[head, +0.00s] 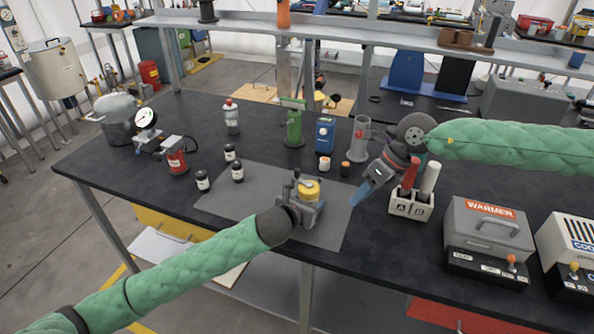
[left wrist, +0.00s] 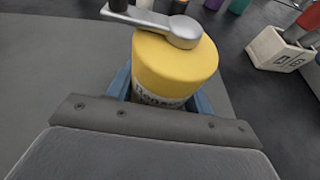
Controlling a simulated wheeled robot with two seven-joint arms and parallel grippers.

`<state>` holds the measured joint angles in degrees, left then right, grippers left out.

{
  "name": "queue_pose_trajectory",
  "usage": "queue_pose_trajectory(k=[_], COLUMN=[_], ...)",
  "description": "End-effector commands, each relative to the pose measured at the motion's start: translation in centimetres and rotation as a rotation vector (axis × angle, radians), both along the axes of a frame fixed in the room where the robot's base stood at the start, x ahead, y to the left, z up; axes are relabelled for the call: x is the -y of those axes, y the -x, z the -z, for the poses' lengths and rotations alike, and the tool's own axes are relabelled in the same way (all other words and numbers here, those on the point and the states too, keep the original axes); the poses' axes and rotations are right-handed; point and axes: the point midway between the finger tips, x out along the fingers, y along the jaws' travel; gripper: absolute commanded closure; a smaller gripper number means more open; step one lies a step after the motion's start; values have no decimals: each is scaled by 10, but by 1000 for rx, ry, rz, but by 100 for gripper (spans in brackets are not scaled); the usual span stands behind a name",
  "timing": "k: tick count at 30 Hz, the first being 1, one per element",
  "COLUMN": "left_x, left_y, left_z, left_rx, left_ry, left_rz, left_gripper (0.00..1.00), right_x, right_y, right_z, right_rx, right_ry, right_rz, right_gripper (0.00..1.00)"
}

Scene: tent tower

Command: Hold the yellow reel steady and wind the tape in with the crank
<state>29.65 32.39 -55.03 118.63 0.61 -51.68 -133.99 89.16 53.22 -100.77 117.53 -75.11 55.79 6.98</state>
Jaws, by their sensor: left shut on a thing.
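The yellow reel (head: 309,190) stands on the grey mat near the front edge of the bench. In the left wrist view the reel (left wrist: 175,65) is upright, with partly hidden lettering on its side. The silver crank (left wrist: 165,25) lies across its top, its arm reaching left to a dark knob (left wrist: 118,4). My left gripper (left wrist: 163,92) has blue fingers on both sides of the reel, shut on it. My right gripper (head: 361,190) hangs to the right of the reel, apart from it, pointing down and left; its finger gap does not show. I cannot make out the tape.
The grey mat (head: 235,207) is mostly bare around the reel. Small dark bottles (head: 203,181) stand to the left. A green device (head: 293,128) and a blue box (head: 324,134) stand behind. An A/B holder (head: 408,207) and a warmer (head: 487,240) stand right.

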Motion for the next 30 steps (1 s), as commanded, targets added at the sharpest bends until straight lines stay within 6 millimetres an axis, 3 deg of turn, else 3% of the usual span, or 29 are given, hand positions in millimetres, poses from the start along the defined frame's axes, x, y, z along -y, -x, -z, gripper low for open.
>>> queue_pose_trajectory(k=[7,15,22,30], left_x=[0,0,0,0], left_y=[0,0,0,0], left_z=[0,0,0,0], left_rx=[0,0,0,0], left_ry=[0,0,0,0], left_rz=[0,0,0,0], left_gripper=[87,87,87,87], right_x=[-26,-52,-55,-59], right_y=[2,-32,-54,-56], right_z=[9,-24,-41,-40], right_rx=[81,377,621,693], right_ry=[-291,-526,-563,-552], right_rz=[-40,-47,-96,-154], right_gripper=[64,64,64,64])
